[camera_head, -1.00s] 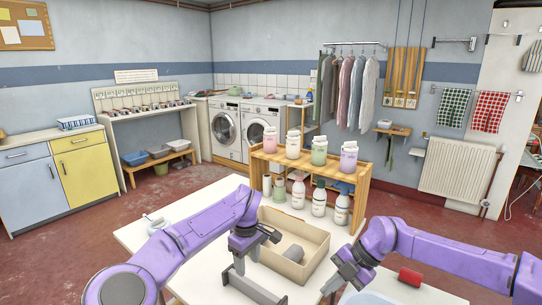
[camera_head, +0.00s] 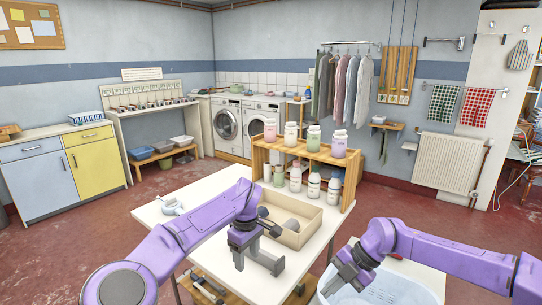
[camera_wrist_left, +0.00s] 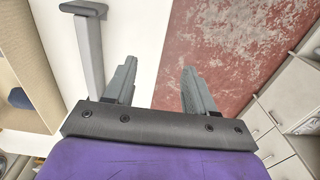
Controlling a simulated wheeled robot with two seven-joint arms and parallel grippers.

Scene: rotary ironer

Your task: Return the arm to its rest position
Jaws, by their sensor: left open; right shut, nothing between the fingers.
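My left arm comes in from the left in the head view, with its gripper (camera_head: 272,223) over the white table (camera_head: 160,228), close to the open wooden box (camera_head: 312,218). In the left wrist view the fingers of this gripper (camera_wrist_left: 159,66) are apart, with nothing between them. My right arm comes in from the right. Its gripper (camera_head: 335,284) is shut and empty, beside and above a pale blue basket (camera_head: 400,291).
A wooden shelf (camera_head: 330,167) with several pastel jars and white bottles stands behind the box. A white iron-like item (camera_head: 172,207) lies at the table's left. Red floor (camera_head: 100,240) is open to the left. Washing machines (camera_head: 227,130) and cabinets line the walls.

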